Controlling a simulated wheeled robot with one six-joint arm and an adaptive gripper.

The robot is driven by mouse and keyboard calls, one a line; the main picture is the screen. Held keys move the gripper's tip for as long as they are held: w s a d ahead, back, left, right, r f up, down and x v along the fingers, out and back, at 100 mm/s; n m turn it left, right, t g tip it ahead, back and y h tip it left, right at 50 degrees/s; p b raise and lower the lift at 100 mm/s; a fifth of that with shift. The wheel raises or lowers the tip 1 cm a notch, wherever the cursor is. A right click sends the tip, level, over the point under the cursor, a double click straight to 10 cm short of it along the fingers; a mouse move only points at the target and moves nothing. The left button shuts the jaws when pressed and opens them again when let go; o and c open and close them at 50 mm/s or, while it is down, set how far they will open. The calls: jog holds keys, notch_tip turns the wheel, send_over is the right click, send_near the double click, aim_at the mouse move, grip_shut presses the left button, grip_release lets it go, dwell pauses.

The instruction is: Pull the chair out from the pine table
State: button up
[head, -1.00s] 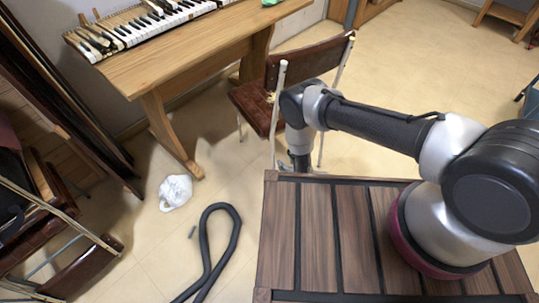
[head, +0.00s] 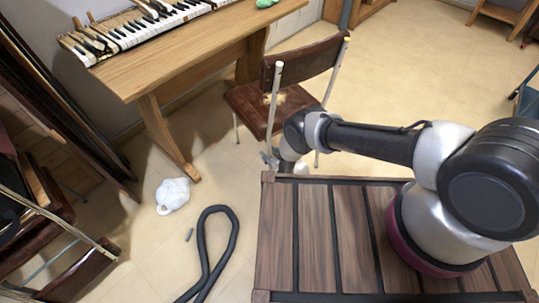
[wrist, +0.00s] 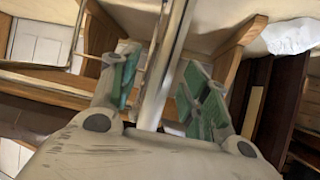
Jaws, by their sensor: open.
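The chair has a dark brown backrest (head: 303,66), a worn brown seat (head: 250,101) and pale metal tubes. It stands at the near side of the pine table (head: 185,57), with its back towards me. My gripper (head: 270,157) is low beside the near left post of the chair, partly hidden by my arm in the head view. In the wrist view my gripper (wrist: 160,88) is open, with green finger pads on both sides of a pale metal tube (wrist: 160,75). I cannot tell whether either pad touches the tube.
A piano keyboard (head: 140,25) lies on the table. Folded chairs (head: 75,270) stand at far left. The floor right of the chair is clear.

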grip_shut()
jog(key=s+d, duration=0.7)
jog(key=s, duration=0.4)
jog(key=shift+s+d+f, duration=0.2)
jog(key=shift+s+d, duration=0.15)
dwell(1.0)
jog(key=shift+s+d, duration=0.1)
